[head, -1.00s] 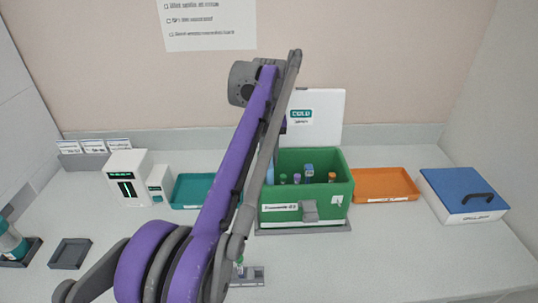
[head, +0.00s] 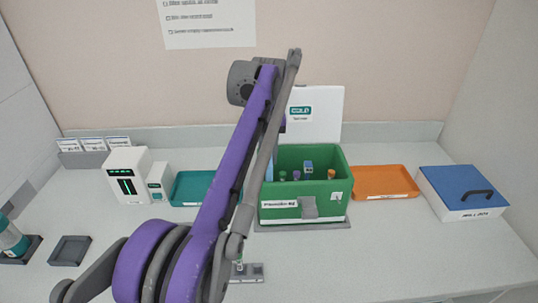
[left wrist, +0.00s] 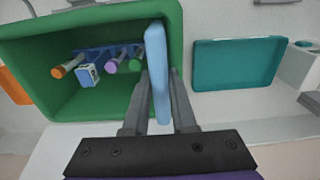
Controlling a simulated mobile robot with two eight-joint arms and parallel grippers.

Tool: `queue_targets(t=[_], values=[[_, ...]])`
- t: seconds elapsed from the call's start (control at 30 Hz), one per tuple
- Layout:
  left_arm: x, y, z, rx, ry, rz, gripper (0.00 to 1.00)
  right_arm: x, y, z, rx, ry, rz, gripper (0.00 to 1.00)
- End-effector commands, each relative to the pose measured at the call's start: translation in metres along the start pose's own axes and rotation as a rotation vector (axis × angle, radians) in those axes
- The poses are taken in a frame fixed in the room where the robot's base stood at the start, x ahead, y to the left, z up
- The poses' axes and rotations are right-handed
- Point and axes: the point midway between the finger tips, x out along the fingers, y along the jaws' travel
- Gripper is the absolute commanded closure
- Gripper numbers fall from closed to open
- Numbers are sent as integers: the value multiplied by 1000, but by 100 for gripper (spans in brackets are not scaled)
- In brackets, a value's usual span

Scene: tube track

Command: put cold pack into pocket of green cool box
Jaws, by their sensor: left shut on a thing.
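The green cool box (head: 280,214) stands open in the middle of the counter, its white lid (head: 328,110) raised behind it. In the left wrist view, the box (left wrist: 30,45) fills the left side. My left gripper (left wrist: 158,88) is shut on the light blue cold pack (left wrist: 158,60), held on edge between its fingers. The pack is by the box's side wall, at the left end of the box in the head view, where only a sliver of it (head: 270,170) shows beside my arm. I cannot tell how deep it sits or whether it touches the wall. The pocket is hidden.
Inside the box, several capped tubes stand in a blue rack (left wrist: 95,52) with a small blue-white vial (left wrist: 88,74). A teal tray (head: 190,187) lies left, an orange tray (head: 385,182) right, and a blue-lidded white box (head: 462,192) farther right.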

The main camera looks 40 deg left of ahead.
Motion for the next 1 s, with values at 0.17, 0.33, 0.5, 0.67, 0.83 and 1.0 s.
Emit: queue_targets(t=[0.17, 0.33, 0.5, 0.67, 0.83, 1.0], values=[[17, 4, 4, 1, -24, 3, 100, 6, 0, 4, 0, -3, 0, 0], [20, 5, 4, 2, -25, 4, 100, 7, 0, 5, 0, -3, 0, 0], [21, 5, 4, 3, -25, 4, 100, 8, 0, 6, 0, -4, 0, 0], [22, 5, 4, 3, -25, 4, 47, 8, 0, 6, 0, -4, 0, 0], [22, 5, 4, 3, -25, 4, 40, 8, 0, 6, 0, -4, 0, 0], [22, 5, 4, 3, -25, 4, 40, 8, 0, 6, 0, -4, 0, 0]])
